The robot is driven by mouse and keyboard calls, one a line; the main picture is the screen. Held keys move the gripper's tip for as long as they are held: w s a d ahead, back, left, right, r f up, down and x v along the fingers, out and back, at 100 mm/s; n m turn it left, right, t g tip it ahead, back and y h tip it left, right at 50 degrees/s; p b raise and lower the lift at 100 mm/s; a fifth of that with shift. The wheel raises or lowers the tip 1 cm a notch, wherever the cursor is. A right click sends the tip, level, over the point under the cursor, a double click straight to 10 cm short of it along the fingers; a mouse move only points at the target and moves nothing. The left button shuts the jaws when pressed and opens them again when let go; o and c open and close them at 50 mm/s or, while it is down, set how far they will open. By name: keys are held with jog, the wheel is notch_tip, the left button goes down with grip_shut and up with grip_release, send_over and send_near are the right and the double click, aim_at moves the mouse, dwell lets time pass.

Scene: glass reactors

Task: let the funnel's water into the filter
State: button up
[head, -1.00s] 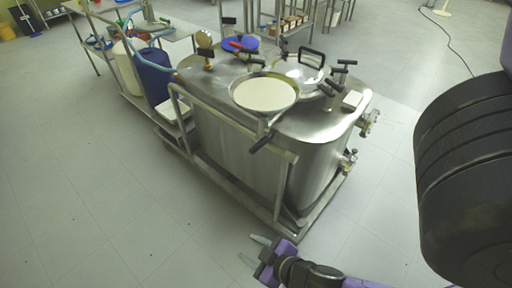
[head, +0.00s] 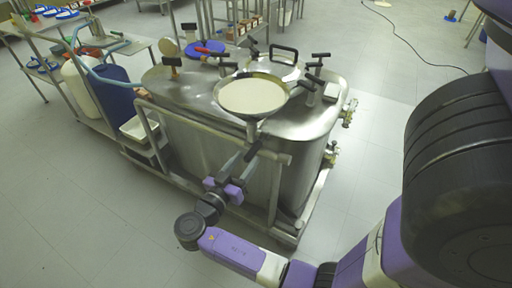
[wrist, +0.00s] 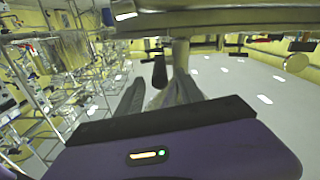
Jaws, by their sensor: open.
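The funnel (head: 252,96) is a wide steel dish with a pale surface inside, above the front of the large steel vessel (head: 190,92). I cannot tell for sure that this vessel is the filter. A black valve handle (head: 252,151) points down and forward below the funnel. My gripper (head: 241,164) is open at the handle's lower end.
A steel frame rail (head: 268,153) runs across the vessel's front, close to my gripper. Other black-handled fittings stand on the lid. A blue drum (head: 110,88) and a white drum (head: 80,82) are at the left. The floor at front left is clear.

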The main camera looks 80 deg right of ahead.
aim_at(256, 147)
jog(key=p+x, duration=0.1)
jog(key=x, duration=0.5)
jog(key=shift+d, duration=0.4)
jog(key=shift+c, duration=0.2)
grip_shut()
dwell(0.9)
